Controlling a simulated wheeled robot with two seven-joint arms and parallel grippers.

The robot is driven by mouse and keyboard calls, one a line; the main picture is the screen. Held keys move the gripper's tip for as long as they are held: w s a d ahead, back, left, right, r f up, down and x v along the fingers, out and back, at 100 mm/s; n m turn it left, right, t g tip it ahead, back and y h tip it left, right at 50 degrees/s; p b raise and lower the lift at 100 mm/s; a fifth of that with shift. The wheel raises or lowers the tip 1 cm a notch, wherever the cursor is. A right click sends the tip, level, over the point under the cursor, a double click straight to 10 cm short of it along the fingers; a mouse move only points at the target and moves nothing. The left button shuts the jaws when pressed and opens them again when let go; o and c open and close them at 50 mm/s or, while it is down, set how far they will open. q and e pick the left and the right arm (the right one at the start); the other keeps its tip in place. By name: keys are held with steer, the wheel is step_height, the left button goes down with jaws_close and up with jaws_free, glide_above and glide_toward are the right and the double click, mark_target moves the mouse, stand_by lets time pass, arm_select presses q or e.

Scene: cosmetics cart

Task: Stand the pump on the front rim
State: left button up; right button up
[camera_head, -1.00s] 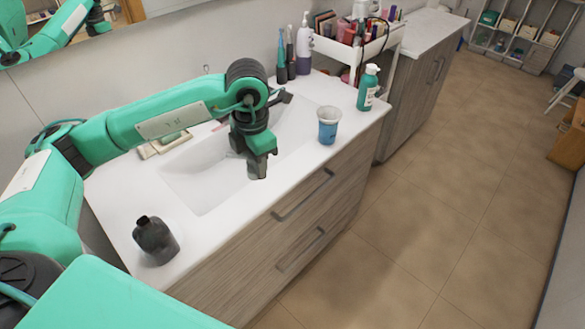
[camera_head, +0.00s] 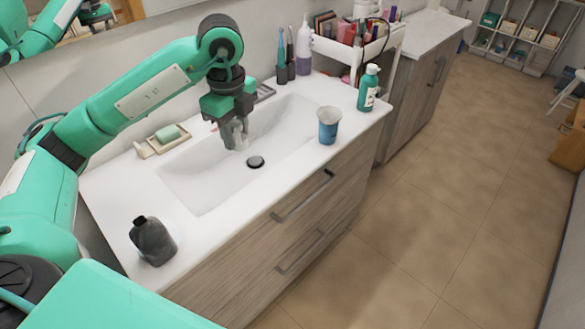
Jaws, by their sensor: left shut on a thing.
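My left gripper (camera_head: 237,135) points down over the back left part of the white sink basin (camera_head: 190,180). It is shut on a small pale grey thing (camera_head: 235,133), mostly hidden by the fingers; I cannot tell for sure that it is the pump. The front rim (camera_head: 245,216) of the washstand is bare between a dark bottle (camera_head: 152,240) at the near left and a blue and white cup (camera_head: 328,126) further right. A green pump bottle (camera_head: 368,88) stands upright at the right end, and a white pump bottle (camera_head: 304,46) at the back. My right gripper is out of view.
A soap dish (camera_head: 162,141) with a green bar lies left of the basin. Toothbrushes in dark holders (camera_head: 285,68) stand at the back. The drain (camera_head: 256,162) shows in the basin. A white cart (camera_head: 352,48) full of cosmetics stands beyond the right end. A mirror hangs behind.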

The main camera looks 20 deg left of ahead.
arm_select(q)
steer(key=shift+a+r+n, duration=0.15)
steer(key=shift+r+n, duration=0.05)
steer(key=shift+n, duration=0.6)
steer(key=shift+f, duration=0.2)
glide_above(247, 201)
step_height(247, 201, down, 14)
steer(key=shift+a+f, duration=0.1)
step_height(247, 201, down, 5)
steer(key=shift+f+p, duration=0.1)
steer(key=shift+p, duration=0.35)
steer(key=shift+f, duration=0.1)
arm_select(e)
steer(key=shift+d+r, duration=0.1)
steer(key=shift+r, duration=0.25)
arm_select(q)
steer(key=shift+f, duration=0.15)
steer(key=o, duration=1)
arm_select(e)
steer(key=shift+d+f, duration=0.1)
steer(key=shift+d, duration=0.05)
